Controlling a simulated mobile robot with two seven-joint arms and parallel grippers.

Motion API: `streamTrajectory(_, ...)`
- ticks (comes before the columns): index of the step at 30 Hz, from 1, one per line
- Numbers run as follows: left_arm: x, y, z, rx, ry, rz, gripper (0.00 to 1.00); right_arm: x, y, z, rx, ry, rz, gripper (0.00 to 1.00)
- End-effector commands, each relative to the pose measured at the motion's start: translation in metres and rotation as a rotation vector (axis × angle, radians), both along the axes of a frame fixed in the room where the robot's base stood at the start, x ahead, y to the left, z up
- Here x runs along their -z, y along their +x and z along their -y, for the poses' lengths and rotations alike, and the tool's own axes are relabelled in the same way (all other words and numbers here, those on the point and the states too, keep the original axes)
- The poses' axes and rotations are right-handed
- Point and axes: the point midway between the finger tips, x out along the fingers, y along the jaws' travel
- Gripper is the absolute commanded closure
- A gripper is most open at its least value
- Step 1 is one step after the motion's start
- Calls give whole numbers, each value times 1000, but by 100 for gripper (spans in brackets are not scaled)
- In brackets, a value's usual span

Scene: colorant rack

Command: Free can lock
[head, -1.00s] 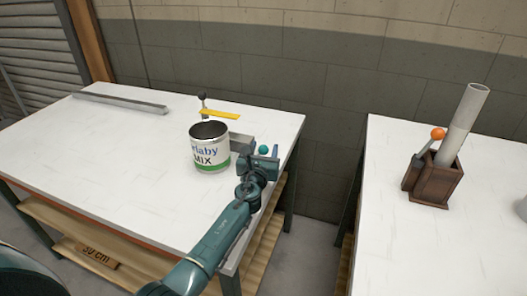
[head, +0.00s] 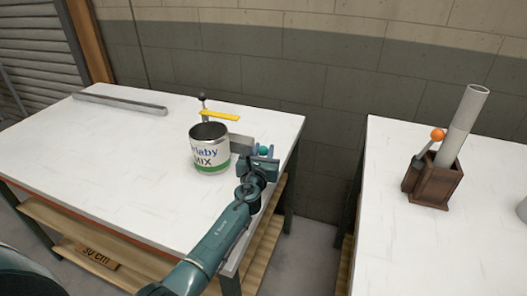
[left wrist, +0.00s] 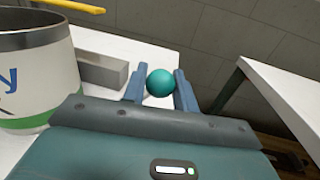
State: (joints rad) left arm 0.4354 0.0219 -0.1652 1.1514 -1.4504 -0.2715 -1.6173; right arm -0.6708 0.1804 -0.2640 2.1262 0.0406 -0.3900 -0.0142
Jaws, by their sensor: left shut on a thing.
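The can (head: 210,158) is a white and green paint can with an open top and a "MIX" label. It stands upright on the left table, and part of it shows at the left of the left wrist view (left wrist: 28,85). A grey block (head: 241,144) is at its right side. A teal ball knob (left wrist: 160,83) sits between the fingers of my left gripper (left wrist: 160,88), which is shut on it. What the knob is attached to is hidden. In the head view this gripper (head: 262,154) is right of the can. My right gripper is out of view.
A yellow bar (head: 219,115) and a black-knobbed lever (head: 202,98) are behind the can. A grey rail (head: 120,103) lies at the table's back left. The right table holds a brown box (head: 434,184) with a tube and an orange-knobbed lever. A gap separates the tables.

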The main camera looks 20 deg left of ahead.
Motion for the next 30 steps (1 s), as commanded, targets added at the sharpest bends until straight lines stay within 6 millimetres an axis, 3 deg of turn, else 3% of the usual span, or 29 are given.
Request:
streamTrajectory(9, -9, 0, -10, 0, -132, -6, 100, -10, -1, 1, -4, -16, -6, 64)
streamTrajectory(30, -16, 1, -45, -2, -571, -20, 100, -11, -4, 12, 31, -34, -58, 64)
